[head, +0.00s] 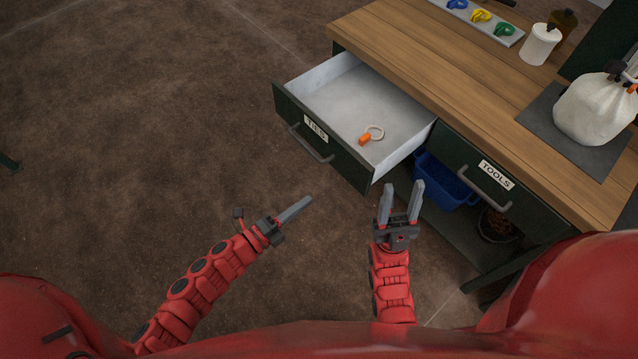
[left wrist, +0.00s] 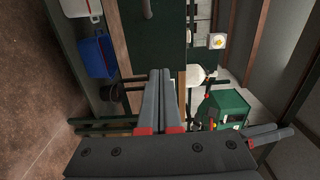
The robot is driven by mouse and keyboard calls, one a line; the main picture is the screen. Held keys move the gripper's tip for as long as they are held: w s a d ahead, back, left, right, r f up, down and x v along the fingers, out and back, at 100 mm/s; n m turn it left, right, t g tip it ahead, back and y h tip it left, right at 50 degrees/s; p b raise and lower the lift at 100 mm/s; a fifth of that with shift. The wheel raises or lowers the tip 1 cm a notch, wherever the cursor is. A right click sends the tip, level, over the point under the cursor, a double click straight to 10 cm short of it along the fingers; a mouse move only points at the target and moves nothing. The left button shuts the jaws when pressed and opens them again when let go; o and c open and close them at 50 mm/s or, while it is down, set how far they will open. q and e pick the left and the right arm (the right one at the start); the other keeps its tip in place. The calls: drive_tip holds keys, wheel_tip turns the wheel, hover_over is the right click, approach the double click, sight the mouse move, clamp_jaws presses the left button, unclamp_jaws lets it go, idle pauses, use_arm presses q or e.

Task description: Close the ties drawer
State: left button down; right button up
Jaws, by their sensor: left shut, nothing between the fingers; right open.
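The ties drawer (head: 345,115) is pulled well out of the workbench, its dark green front facing me with a "TIES" label and a grey bar handle (head: 311,143). An orange tie with a pale loop (head: 372,135) lies inside on the light grey bottom. My left gripper (head: 309,199) is shut and empty, in front of the drawer front and apart from it. Its closed fingers also show in the left wrist view (left wrist: 160,75). My right gripper (head: 403,187) is open and empty, near the drawer's right front corner; contact cannot be told.
The tools drawer (head: 505,190) beside it is shut. A blue bin (head: 445,182) sits on the shelf below. The wooden benchtop (head: 440,75) holds a tray of coloured clips (head: 480,17), a white bottle (head: 540,43) and a white bag (head: 592,108).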

sight(352, 169)
use_arm(q)
drive_tip(key=x, duration=0.4)
drive_tip(key=p+x, duration=0.1)
drive_tip(key=x, duration=0.3)
drive_tip(key=p+x, duration=0.1)
drive_tip(key=x, duration=0.3)
drive_tip(key=shift+s+d+r, duration=0.15)
drive_tip(key=shift+d+r, duration=0.15)
drive_tip(key=shift+w+d+f, duration=0.1)
drive_tip(key=shift+w+d, duration=0.3)
drive_tip(key=shift+d, duration=0.05)
